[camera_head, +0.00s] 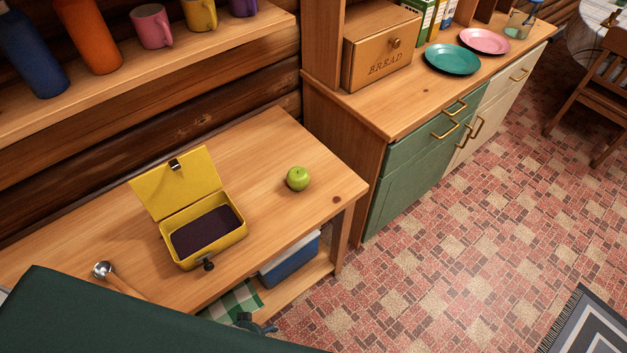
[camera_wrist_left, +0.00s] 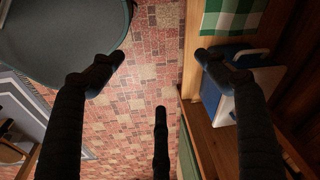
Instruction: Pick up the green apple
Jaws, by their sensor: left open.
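The green apple (camera_head: 298,178) sits on the wooden table (camera_head: 270,145), near its right end and to the right of the yellow lunch box. It is not visible in the left wrist view. My left gripper (camera_wrist_left: 160,75) is open and empty in the left wrist view, with its dark fingers spread over the tiled floor and beside the lower shelf. In the head view, only small dark parts that look like its fingers show at the bottom, by the table's front edge, well away from the apple. My right gripper is in neither view.
An open yellow lunch box (camera_head: 242,234) and a metal scoop (camera_head: 103,270) are on the table. A wall shelf (camera_head: 200,45) with bottles and mugs overhangs behind. A blue-and-white box (camera_head: 290,262) sits on the lower shelf. A green cabinet (camera_head: 400,190) stands at the right.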

